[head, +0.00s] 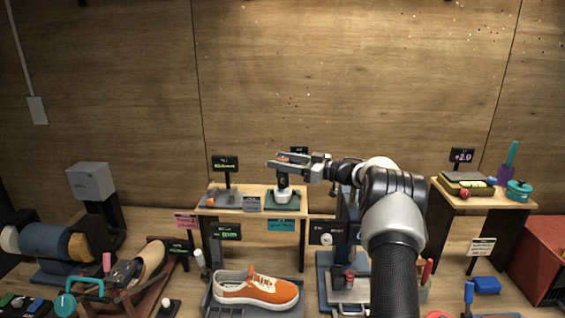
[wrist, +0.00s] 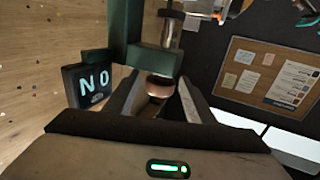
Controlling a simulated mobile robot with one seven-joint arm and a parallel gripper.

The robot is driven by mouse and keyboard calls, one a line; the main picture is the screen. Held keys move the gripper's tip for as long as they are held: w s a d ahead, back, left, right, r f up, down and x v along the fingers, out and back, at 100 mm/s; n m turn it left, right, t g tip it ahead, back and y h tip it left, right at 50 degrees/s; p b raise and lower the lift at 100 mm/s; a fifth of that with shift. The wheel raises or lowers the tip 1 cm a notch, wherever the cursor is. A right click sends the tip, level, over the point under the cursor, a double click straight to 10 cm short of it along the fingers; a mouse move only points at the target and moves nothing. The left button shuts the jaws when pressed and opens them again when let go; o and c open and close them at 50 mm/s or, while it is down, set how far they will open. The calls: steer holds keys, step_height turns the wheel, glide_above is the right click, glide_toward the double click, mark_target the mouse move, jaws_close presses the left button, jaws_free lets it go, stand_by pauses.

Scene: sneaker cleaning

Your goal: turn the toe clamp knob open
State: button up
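In the wrist view, a round copper-coloured knob-like part (wrist: 160,86) sits under a dark green bracket (wrist: 146,54), beside a metal shaft. My gripper (wrist: 157,98) is open, with one finger on either side of this part. I cannot tell whether the fingers touch it. I cannot be sure that it is the toe clamp knob. In the head view, my gripper (head: 281,163) is above the small middle shelf, over a device with a dark column and white lower part (head: 283,196). The knob is not clear in that view.
A dark sign reading "NO" (wrist: 94,87) stands close to the left finger. Small displays (head: 225,163) stand on the middle shelf (head: 208,211). A second shelf (head: 510,201) with a teal pot is at the right. A brush machine (head: 70,245) is at the left.

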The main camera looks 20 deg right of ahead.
mark_target(282, 159)
step_height(282, 159, up, 10)
steer(key=shift+r+b, duration=0.1)
steer(key=shift+b, duration=0.4)
stand_by(0.4)
